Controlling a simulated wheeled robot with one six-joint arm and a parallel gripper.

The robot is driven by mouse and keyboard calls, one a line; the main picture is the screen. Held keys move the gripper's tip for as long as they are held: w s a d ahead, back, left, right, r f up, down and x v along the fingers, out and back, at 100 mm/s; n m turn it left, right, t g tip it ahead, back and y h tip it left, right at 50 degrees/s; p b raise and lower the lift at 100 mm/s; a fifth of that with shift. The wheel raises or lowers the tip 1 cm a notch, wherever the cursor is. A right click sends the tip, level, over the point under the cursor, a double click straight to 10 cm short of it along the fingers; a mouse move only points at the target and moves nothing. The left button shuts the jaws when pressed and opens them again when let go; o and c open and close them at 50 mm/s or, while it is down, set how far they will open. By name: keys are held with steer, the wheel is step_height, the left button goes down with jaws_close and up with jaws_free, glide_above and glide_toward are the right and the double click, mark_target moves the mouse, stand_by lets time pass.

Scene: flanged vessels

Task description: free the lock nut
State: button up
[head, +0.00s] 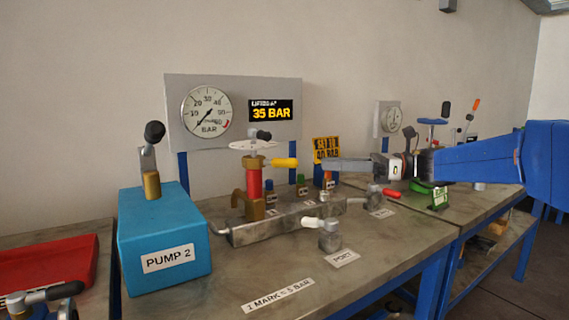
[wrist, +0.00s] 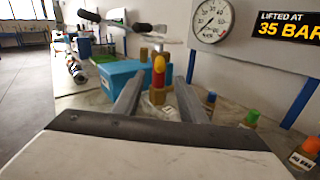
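A valve with a red body (head: 253,184) stands on the grey block on the bench. Near its top sits a brass collar (head: 253,162), apparently the lock nut, with a yellow handle (head: 285,163) pointing right. A pale handwheel (head: 253,145) is above it. My gripper (head: 326,166) is to the right of the handle, its fingers pointing left towards it, with a gap between. In the wrist view the gripper (wrist: 158,84) is open and empty. The yellow handle's end (wrist: 159,65) shows between the finger lines, beyond the tips, and partly hides the collar behind.
A gauge (head: 207,111) and a "35 BAR" display (head: 271,112) are on the panel behind. The blue Pump 2 box (head: 165,238) stands left. A yellow sign (head: 326,149) is close behind my fingertips.

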mark_target(273, 162)
steer(key=a, duration=0.8)
steer(key=w+a, duration=0.1)
steer(key=a, duration=0.3)
steer(key=shift+a, duration=0.1)
steer(key=shift+s, duration=0.1)
jaws_close()
